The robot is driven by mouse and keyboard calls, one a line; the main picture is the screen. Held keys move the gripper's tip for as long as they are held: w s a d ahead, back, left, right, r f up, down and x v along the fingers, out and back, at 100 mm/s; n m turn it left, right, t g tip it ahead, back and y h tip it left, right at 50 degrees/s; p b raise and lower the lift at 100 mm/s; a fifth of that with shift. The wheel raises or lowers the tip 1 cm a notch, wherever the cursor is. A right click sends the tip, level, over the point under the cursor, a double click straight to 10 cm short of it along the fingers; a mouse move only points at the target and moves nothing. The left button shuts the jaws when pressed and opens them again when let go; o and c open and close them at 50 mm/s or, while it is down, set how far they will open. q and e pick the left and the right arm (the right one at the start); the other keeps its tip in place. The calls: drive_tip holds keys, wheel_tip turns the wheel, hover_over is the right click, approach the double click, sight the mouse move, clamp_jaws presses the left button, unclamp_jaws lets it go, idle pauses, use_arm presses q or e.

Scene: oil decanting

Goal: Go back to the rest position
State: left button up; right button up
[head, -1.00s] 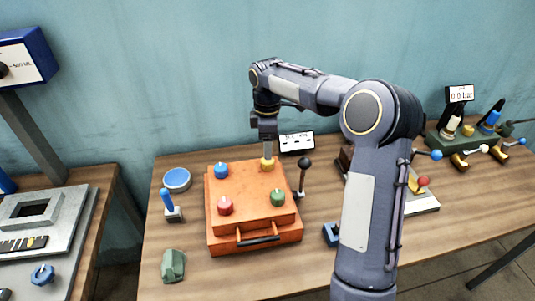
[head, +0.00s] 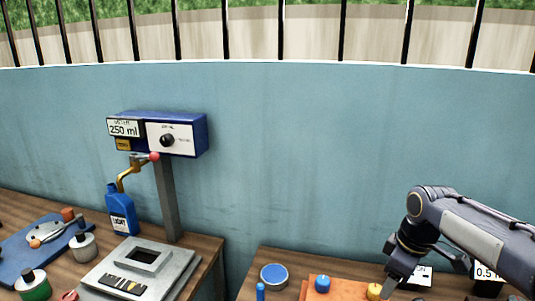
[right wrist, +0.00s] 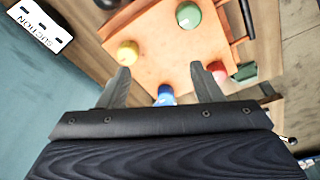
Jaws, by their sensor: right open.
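My right gripper (head: 393,281) is at the lower right of the head view, beside the yellow knob (head: 374,291) on the orange box (head: 335,292). In the right wrist view its two fingers (right wrist: 163,83) are spread apart with nothing held between them. There the orange box (right wrist: 160,50) lies beyond the fingertips, with the yellow knob (right wrist: 128,53) outside the left finger and the blue knob (right wrist: 165,94) seen between the fingers. The green knob (right wrist: 188,15) and red knob (right wrist: 217,71) also show. My left gripper is not in view.
A blue dispenser head (head: 178,134) reading 250 ml stands on a grey post on the left bench, by a blue bottle (head: 121,212) and grey plate (head: 140,270). A round blue-topped tin (head: 274,275) stands left of the box. A gap separates the benches.

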drive_tip(key=s+a+f+m+t+y, duration=0.1)
drive_tip(key=s+a+m, duration=0.3)
drive_tip(key=s, duration=0.7)
drive_tip(key=s+a+f+m+t+y, duration=0.1)
drive_tip(key=s+a+f+m+t, duration=0.2)
drive_tip(key=s+m, duration=0.4)
drive_tip(key=s+a, duration=0.1)
drive_tip(key=s, duration=0.3)
drive_tip(key=shift+s+f+y, duration=0.15)
drive_tip(key=shift+s+y, duration=0.1)
drive_tip(key=shift+y, duration=0.15)
